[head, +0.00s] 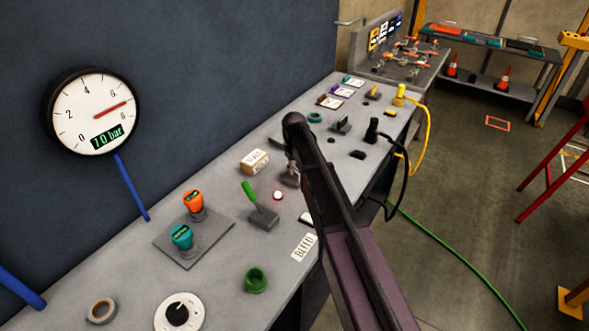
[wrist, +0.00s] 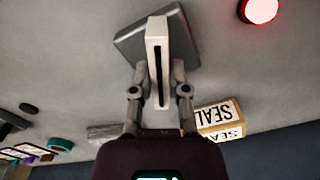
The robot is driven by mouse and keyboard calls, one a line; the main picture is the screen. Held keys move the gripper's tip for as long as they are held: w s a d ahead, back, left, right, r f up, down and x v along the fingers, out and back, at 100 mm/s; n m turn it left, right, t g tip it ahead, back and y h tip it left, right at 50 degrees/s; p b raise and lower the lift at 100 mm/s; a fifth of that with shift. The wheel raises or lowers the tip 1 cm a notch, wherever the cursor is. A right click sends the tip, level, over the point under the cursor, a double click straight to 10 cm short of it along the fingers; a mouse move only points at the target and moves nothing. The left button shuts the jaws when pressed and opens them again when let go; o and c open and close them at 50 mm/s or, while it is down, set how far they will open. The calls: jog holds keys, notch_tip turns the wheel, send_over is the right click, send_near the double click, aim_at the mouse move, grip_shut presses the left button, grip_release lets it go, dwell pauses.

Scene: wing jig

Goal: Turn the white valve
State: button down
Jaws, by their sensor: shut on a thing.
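The white valve (wrist: 156,28) has a long, flat handle with a dark slot along it. It stands on a grey square base (wrist: 128,46) in the wrist view. My gripper (wrist: 160,76) has one finger on each side of the handle and is shut on it. In the head view my arm covers most of the valve and the gripper, so the handle's angle is hard to tell there.
A SEAL box (head: 254,161), a red button (head: 277,196) and a green lever (head: 258,205) are close by on the grey bench (head: 225,283). Orange (head: 193,202) and teal (head: 181,237) knobs stand farther left. A round gauge (head: 93,111) hangs on the wall.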

jog(key=n, duration=0.4)
jog(key=shift+s+n, duration=0.1)
jog(key=shift+n, duration=0.3)
jog(key=c, duration=0.6)
grip_release()
jog(key=shift+m, duration=0.3)
